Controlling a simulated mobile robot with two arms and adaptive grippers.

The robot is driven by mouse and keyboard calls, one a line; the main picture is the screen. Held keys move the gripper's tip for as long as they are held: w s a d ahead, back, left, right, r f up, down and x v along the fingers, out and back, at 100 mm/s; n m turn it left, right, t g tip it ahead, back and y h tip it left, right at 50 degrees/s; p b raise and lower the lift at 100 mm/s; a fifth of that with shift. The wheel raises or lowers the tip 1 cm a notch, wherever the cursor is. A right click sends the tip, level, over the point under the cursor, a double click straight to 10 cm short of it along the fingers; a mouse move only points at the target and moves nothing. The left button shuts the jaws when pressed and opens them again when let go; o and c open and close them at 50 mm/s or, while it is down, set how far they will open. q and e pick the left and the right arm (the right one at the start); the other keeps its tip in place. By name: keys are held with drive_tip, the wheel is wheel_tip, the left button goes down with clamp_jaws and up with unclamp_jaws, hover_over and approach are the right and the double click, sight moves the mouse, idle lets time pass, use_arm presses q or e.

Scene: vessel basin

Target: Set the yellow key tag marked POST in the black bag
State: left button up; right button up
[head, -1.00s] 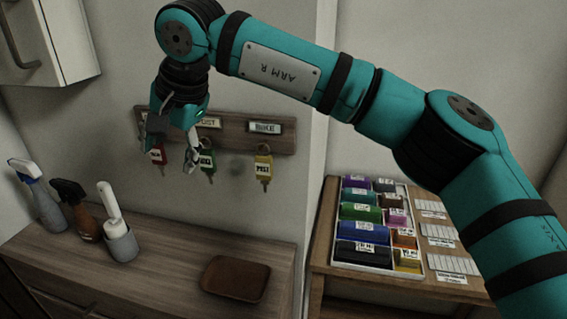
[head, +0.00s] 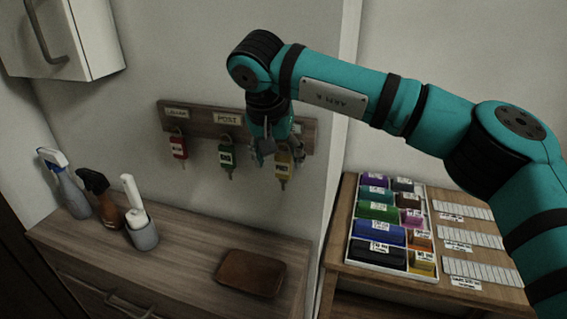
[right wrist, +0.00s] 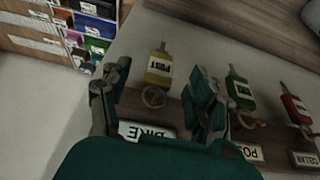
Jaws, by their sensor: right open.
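The yellow key tag (head: 283,165) hangs by its ring from the right end of the wall key rack (head: 200,119). In the right wrist view the tag (right wrist: 160,68) appears upside down and reads POST, near the rack label BIKE. My right gripper (head: 279,152) is open in front of the rack. In the right wrist view the yellow tag and its ring lie between the fingers (right wrist: 159,82), and I see no grip on it. No clear black bag shows; a black item (head: 378,256) lies in the white tray. My left gripper is not in view.
A green tag (head: 226,158) and a red tag (head: 178,147) hang to the left. Below, the cabinet holds spray bottles (head: 66,190), a grey cup with a white handle (head: 142,232) and a brown tray (head: 251,273). A white tray (head: 428,222) of coloured items stands right.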

sight(282, 167)
drive_tip(key=p+x, duration=0.2)
drive_tip(key=x, duration=0.3)
drive_tip(key=shift+w+d+f+p, duration=0.1)
drive_tip(key=shift+w+f+p, duration=0.2)
drive_tip(key=shift+p, duration=0.1)
drive_tip(key=shift+s, duration=0.1)
drive_tip(key=c, duration=1.2)
